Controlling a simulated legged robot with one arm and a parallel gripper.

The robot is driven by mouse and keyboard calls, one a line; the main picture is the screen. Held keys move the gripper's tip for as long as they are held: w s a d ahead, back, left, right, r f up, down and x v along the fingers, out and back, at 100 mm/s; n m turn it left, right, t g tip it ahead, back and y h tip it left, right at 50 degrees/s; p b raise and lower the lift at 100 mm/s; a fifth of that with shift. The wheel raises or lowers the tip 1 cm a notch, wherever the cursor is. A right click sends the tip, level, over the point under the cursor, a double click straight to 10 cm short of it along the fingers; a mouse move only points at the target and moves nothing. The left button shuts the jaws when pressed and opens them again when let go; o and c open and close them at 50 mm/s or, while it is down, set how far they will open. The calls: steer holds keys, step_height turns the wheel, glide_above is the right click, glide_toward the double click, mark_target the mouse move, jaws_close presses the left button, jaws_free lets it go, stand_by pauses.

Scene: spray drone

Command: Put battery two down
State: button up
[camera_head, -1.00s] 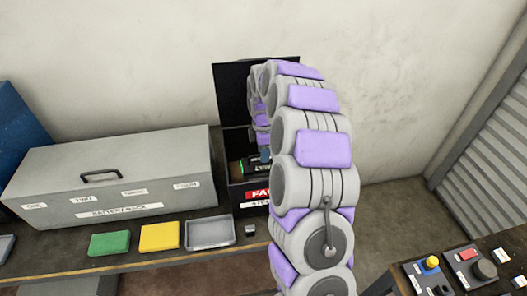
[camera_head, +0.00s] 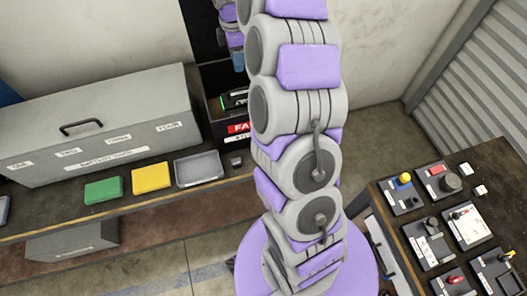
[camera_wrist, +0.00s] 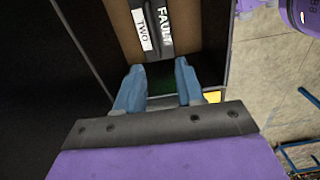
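Battery two (camera_head: 234,99), black with a green light at one end, lies in the dark open box (camera_head: 214,120) with the red and white label. In the wrist view, battery two (camera_wrist: 161,48) shows a white label reading TWO on the box's brown floor. My gripper (camera_wrist: 157,68) has its blue fingers apart, with the battery beyond the tips and nothing visibly held.
A grey battery rack (camera_head: 100,120) stands left on the bench. Green (camera_head: 103,191) and yellow (camera_head: 151,177) blocks and a grey tray (camera_head: 198,169) lie before it. A panel table (camera_head: 450,215) with buttons stands at right. The box's dark lid (camera_head: 207,35) stands open behind.

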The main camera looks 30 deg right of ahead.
steer(key=s+a+r+m, duration=0.3)
steer(key=s+a, duration=0.3)
steer(key=s, duration=0.3)
steer(key=s+a+r+m, duration=0.2)
steer(key=s+a+m, duration=0.1)
steer(key=s+a, duration=0.4)
steer(key=s+a+f+m+g, duration=0.1)
steer(key=s+m, duration=0.3)
steer(key=s, duration=0.7)
steer(key=s+a+f+m, duration=0.1)
steer(key=s+m, duration=0.3)
steer(key=s, duration=0.8)
steer(key=shift+a+f+g, duration=0.15)
steer(key=shift+f+g, duration=0.25)
steer(key=shift+f, duration=0.05)
steer(key=shift+m, duration=0.3)
